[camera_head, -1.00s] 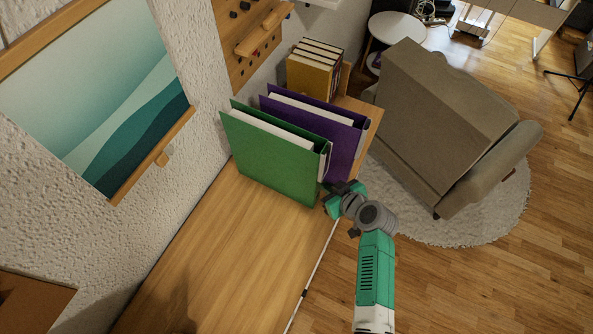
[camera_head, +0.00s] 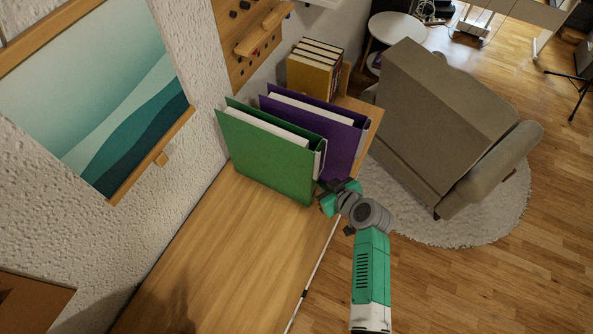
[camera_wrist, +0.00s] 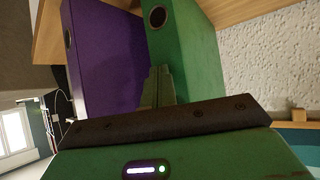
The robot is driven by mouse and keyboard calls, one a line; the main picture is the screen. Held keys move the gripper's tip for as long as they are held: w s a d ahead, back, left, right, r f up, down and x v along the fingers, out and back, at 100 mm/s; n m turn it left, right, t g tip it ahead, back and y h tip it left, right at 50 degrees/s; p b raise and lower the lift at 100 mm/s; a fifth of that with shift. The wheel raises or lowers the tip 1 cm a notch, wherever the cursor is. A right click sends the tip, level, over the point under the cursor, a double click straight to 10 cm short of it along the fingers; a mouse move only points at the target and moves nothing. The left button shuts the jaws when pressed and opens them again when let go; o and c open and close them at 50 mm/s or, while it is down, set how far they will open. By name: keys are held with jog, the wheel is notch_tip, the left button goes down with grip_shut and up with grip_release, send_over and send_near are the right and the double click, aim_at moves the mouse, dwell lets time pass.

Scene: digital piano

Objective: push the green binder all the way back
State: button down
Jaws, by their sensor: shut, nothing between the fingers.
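The green binder (camera_head: 265,158) stands upright on the wooden shelf, its back end toward the wall. Its spine faces my gripper, and in the wrist view the green binder (camera_wrist: 189,58) shows its spine with a round finger hole. The purple binder (camera_head: 342,146) stands beside it, parallel, with its spine nearer the shelf's front edge; it also shows in the wrist view (camera_wrist: 105,55). My gripper (camera_head: 322,192) is shut and empty at the lower part of the green spine. In the wrist view its fingertips (camera_wrist: 159,85) appear against the spine; exact contact is hard to tell.
The wooden shelf (camera_head: 215,235) is bare on the near side of the green binder. Yellow books (camera_head: 312,75) stand beyond the purple binder. A framed picture (camera_head: 95,90) and a pegboard (camera_head: 250,45) are on the wall. An armchair (camera_head: 445,110) stands to the right.

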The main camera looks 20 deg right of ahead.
jog(key=shift+w+a, duration=0.4)
dwell(0.4)
jog(key=s+d, duration=0.3)
jog(key=shift+s+d+b, duration=0.25)
jog(key=shift+s+b, duration=0.1)
dwell(0.4)
dwell(0.4)
